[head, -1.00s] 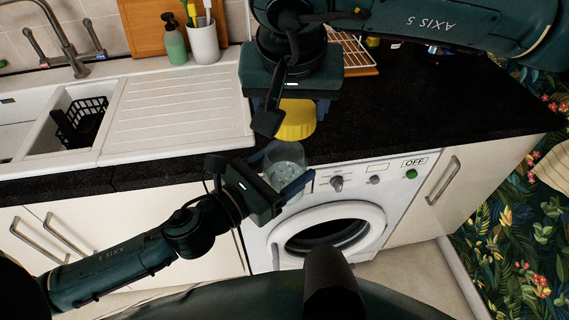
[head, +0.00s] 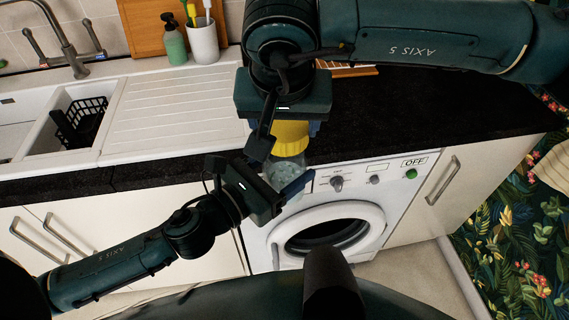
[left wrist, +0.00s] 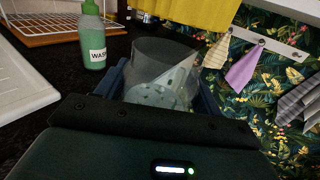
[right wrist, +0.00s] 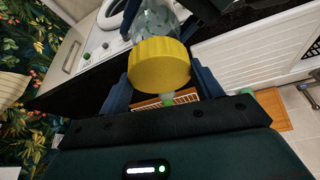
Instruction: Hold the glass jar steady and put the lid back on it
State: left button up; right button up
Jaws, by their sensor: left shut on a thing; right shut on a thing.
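The clear glass jar (head: 284,172) is held in front of the black worktop edge, above the washing machine. Its contents look pale and speckled. My left gripper (head: 284,187) is shut on the jar, with a blue finger on each side in the left wrist view (left wrist: 162,88). My right gripper (head: 286,135) is shut on the yellow lid (head: 292,138), above the jar. In the left wrist view the lid (left wrist: 190,12) hangs above the open jar rim, with a gap between them. In the right wrist view the lid (right wrist: 158,65) covers part of the jar (right wrist: 155,20).
The washing machine (head: 375,195) is below the grippers. The sink (head: 75,115) and drainboard (head: 180,105) are at left, with a green soap bottle (head: 173,42) and white cup (head: 203,42) behind. The black worktop (head: 430,105) at right is clear.

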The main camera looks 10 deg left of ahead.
aim_at(285, 173)
jog(key=shift+s+f, duration=0.1)
dwell(0.3)
dwell(0.4)
jog(key=shift+f, duration=0.9)
jog(key=shift+f, duration=0.55)
